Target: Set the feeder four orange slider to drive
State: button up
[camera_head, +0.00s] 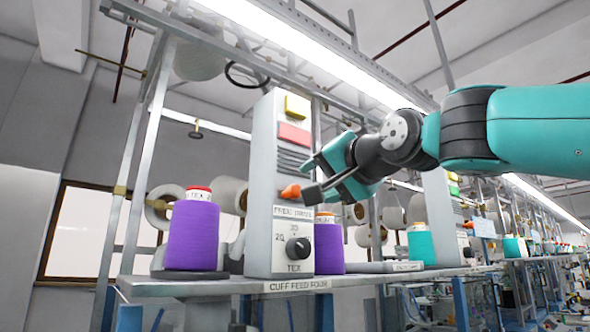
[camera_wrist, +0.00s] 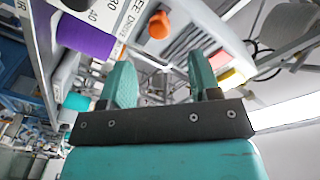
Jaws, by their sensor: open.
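The feeder four unit (camera_head: 262,150) is a tall grey box on a shelf, labelled "CUFF FEED FOUR". Its orange slider (camera_head: 290,191) sticks out of the front face, above a "FREE DRIVE" label (camera_head: 293,212). The orange slider also shows in the wrist view (camera_wrist: 158,25), beyond my fingertips. My gripper (camera_head: 318,180) is teal and open, just right of the slider in the head view. In the wrist view its two fingers (camera_wrist: 160,72) are apart with nothing between them. I cannot tell which end the slider sits at.
A black knob (camera_head: 298,248) sits below the slider. Red (camera_head: 293,134) and yellow (camera_head: 296,107) blocks are above it. Purple yarn cones stand left (camera_head: 192,235) and right (camera_head: 328,247) of the unit on the shelf (camera_head: 230,287). Similar units run off to the right.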

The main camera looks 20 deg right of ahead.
aim_at(297, 190)
jog(key=p+x, duration=0.4)
jog(key=x, duration=0.5)
jog(key=shift+w+p, duration=0.1)
jog(key=shift+p, duration=0.3)
jog(key=c, duration=1)
grip_shut()
